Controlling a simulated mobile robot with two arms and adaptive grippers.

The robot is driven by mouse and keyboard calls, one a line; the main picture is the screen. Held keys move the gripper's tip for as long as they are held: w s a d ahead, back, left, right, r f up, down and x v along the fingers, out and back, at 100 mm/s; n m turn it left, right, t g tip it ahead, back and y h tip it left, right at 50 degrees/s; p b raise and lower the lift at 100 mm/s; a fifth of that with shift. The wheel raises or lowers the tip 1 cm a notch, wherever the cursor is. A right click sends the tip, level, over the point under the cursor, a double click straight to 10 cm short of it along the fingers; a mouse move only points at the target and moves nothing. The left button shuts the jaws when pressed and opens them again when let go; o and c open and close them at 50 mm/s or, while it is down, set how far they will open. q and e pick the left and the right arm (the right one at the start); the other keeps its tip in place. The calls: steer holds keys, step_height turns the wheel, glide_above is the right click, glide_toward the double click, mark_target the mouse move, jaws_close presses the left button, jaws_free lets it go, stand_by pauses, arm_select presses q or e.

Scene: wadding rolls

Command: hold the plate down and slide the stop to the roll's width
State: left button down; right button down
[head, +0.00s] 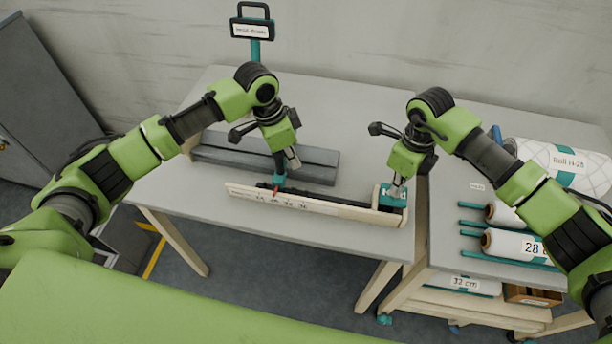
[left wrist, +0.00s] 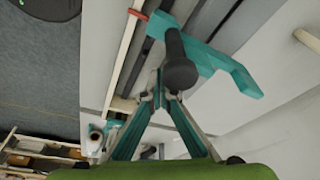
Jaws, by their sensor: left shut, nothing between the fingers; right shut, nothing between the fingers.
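The stop (head: 279,180) is a teal block with a red pointer on a long cream rail (head: 300,204) with a printed scale. In the left wrist view the stop (left wrist: 228,70) shows a teal arm and a black knob (left wrist: 180,68). My left gripper (head: 293,162) is shut and empty right beside the stop; its fingertips (left wrist: 163,97) are close to the knob, contact unclear. A teal plate (head: 400,203) lies at the rail's right end. My right gripper (head: 396,192) is shut and empty with its tips down at this plate, partly hiding it.
A dark grey bar (head: 310,163) lies behind the rail. At right, a cart holds a large white roll marked H-28 (head: 550,155) and a smaller roll labelled 28 (head: 508,246). A teal post with a sign (head: 251,30) stands behind. The table's left front is clear.

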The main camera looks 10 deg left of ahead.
mark_target(277, 157)
arm_select(q)
steer(key=shift+a, duration=2.15)
arm_select(e)
steer(key=shift+f, duration=0.1)
arm_select(q)
steer(key=shift+d, duration=1.35)
arm_select(e)
step_height(277, 157, up, 8)
stand_by(0.4)
arm_select(q)
steer(key=shift+r, duration=0.15)
arm_select(e)
steer(key=shift+r, duration=0.2)
